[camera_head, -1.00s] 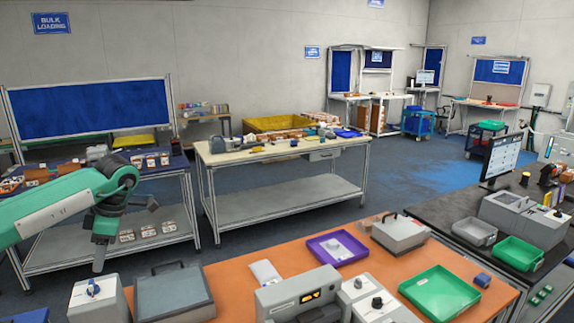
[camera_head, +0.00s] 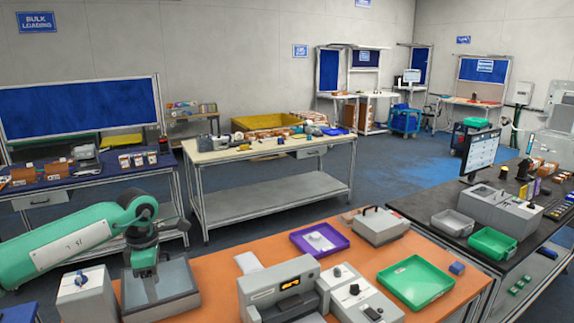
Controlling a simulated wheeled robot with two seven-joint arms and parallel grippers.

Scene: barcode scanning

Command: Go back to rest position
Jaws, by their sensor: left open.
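My left arm comes in from the left edge, green and white. My right gripper is out of view. A purple tray (camera_head: 319,239) with a small white item and a green tray (camera_head: 415,282) lie on the table.
A grey lidded box (camera_head: 380,226) stands at the table's back right. A small blue item (camera_head: 457,268) lies near the right edge. A white box with a blue knob (camera_head: 85,293) stands left of the bin. A dark counter (camera_head: 415,209) with a monitor (camera_head: 480,154) is at right.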

